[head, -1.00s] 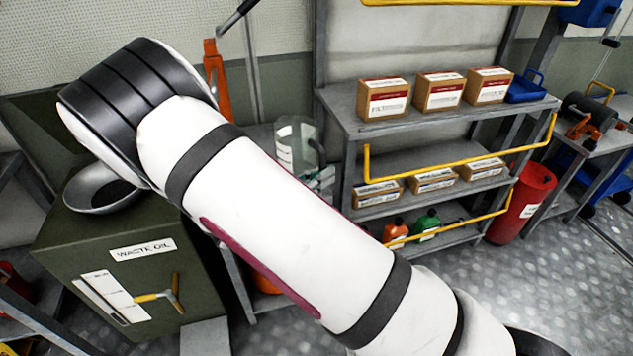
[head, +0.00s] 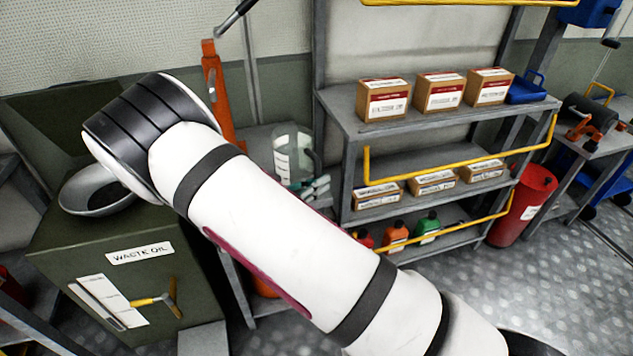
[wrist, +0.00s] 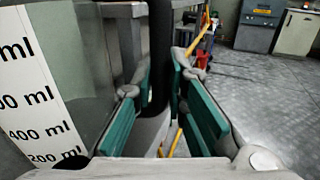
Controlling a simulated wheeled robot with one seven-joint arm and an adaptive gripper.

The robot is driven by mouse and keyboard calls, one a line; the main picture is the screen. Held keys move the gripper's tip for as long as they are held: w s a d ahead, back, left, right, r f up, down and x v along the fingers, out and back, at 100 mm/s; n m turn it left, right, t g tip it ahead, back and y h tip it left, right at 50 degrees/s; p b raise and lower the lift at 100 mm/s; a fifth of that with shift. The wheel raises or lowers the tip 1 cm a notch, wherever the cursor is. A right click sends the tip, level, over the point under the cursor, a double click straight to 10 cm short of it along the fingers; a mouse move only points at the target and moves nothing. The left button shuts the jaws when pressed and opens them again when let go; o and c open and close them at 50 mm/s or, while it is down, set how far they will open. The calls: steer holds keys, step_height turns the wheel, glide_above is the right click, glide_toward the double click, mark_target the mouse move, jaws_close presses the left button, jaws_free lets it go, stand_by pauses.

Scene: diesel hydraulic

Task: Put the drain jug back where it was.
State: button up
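The drain jug (head: 284,160) is a clear, upright container with a white scale. In the head view it is over the grey bench beside the orange post, and my forearm hides part of the area below it. My gripper (head: 317,188) is at the jug's right side. In the wrist view the jug's ml scale (wrist: 38,100) fills the left. The teal pads of my gripper (wrist: 161,95) are close on either side of a dark upright bar (wrist: 161,45), apparently the jug's handle. I cannot tell whether the jug's base touches the bench.
A green waste oil cabinet (head: 120,285) with a funnel bowl (head: 75,200) stands at left. A grey shelf (head: 345,112) with boxes and bottles stands right of the jug. An orange post (head: 222,100) rises behind.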

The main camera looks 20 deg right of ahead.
steer(key=shift+o, duration=1.3)
